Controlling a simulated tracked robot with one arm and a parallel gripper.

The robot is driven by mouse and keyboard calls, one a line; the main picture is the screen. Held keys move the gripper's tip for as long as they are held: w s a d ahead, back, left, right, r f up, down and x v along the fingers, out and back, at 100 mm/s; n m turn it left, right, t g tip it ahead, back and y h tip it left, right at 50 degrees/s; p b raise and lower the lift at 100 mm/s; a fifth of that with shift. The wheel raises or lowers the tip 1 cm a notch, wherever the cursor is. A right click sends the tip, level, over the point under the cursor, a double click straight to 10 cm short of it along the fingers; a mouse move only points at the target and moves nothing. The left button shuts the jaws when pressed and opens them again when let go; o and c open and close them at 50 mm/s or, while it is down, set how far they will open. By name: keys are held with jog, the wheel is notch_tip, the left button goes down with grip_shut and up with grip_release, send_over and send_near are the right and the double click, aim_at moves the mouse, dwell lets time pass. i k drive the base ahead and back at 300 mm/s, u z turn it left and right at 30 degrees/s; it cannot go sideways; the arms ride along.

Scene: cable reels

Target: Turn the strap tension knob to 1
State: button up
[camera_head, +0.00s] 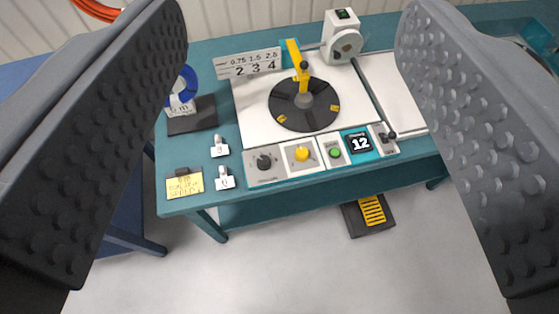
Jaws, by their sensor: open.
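My gripper (293,30) is open and empty, its two dark studded fingers framing the left and right of the view. Between and beyond them is a teal bench with a control strip on its front edge. The strip holds a black knob (264,161) on a grey plate and a yellow knob (301,153) on a light plate. The small labels under both are too blurred to read, so I cannot tell which is the strap tension knob or its setting. Neither finger touches a knob.
Behind stands a black turntable (304,105) with a yellow arm. A number sign (248,64), blue reel (182,88) and yellow note (184,185) are at left. A pedal (371,214) lies on the floor.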

aim_at(264, 163)
jog(key=u, duration=2)
jog(key=k, duration=0.65)
jog(key=z, duration=1.55)
jog(key=i, duration=0.8)
jog(key=u, duration=0.05)
